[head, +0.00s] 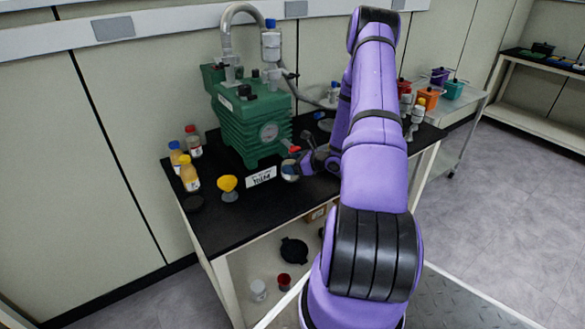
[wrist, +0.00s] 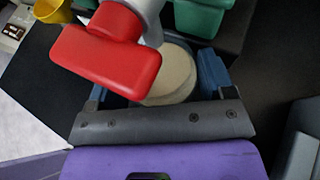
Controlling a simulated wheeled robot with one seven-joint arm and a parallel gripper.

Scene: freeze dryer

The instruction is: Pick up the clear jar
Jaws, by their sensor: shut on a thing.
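The clear jar (head: 290,170) is small and round, with pale beige contents, at the front of the black bench beside the green pump. My gripper (head: 301,165) is at the jar from the right and shut on it. In the wrist view the jar (wrist: 178,82) shows as a beige disc between the blue fingers of my gripper (wrist: 165,90). A red handle (wrist: 108,52) covers part of the jar and of the left finger. I cannot tell whether the jar is clear of the bench.
The green pump (head: 262,130) stands close behind the jar. A white label card (head: 261,176) and a yellow cup-shaped thing (head: 228,184) are to the left. Several capped bottles (head: 190,172) stand at the bench's left end. The lower shelf holds a black lid-like thing (head: 294,251).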

